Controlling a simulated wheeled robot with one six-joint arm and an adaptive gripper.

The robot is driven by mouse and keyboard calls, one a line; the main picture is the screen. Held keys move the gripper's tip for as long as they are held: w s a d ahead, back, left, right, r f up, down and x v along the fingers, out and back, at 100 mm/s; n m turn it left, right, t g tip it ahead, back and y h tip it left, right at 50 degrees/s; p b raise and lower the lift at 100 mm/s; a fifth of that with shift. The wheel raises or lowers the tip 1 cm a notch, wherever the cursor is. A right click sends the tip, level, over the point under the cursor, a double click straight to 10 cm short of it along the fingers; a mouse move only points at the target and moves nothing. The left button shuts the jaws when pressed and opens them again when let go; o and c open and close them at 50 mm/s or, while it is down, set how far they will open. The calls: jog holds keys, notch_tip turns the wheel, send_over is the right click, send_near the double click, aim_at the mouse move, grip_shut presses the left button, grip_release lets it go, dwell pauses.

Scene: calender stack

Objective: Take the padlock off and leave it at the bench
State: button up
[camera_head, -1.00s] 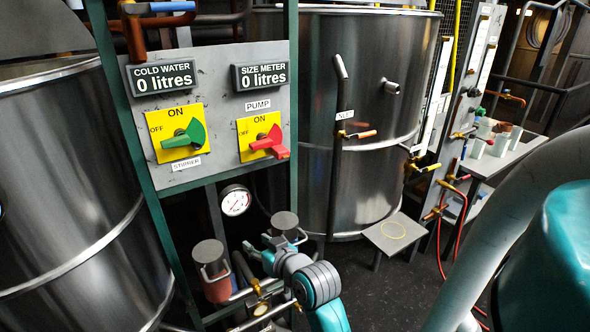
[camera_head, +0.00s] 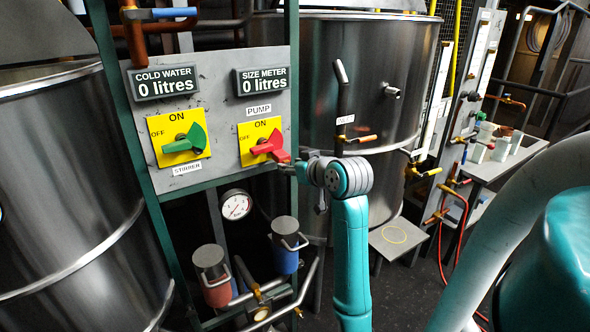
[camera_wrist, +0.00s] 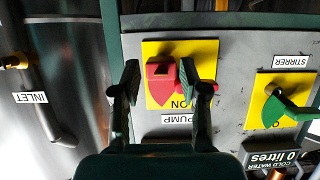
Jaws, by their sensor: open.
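The red pump switch (camera_head: 268,147) is on its yellow plate on the grey panel, its handle slanting down to the right. In the wrist view, the red handle (camera_wrist: 161,92) shows between my fingers, with a red block that has a dark square hole at its top and a small red piece at its right. I cannot clearly tell a padlock from the red handle. My gripper (camera_wrist: 160,66) is open and empty, its fingertips either side of the red block; I cannot tell the depth gap. In the head view, my gripper (camera_head: 288,168) is just below the pump switch. A grey bench (camera_head: 486,173) stands at right.
A green stirrer switch (camera_head: 186,140) sits left of the pump switch. A steel tank with an inlet valve (camera_head: 356,139) stands behind my gripper. Red and blue canisters and pipes (camera_head: 250,298) are below. A low stand (camera_head: 385,246) bears a yellow ring. Several small items crowd the bench.

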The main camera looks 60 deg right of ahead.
aim_at(285, 158)
jog(key=shift+w+d, duration=0.45)
jog(key=shift+w, duration=0.35)
jog(key=shift+w+d, duration=0.5)
jog(key=shift+w, duration=0.25)
jog(key=shift+w+d, duration=0.45)
jog(key=shift+w, duration=0.35)
grip_shut()
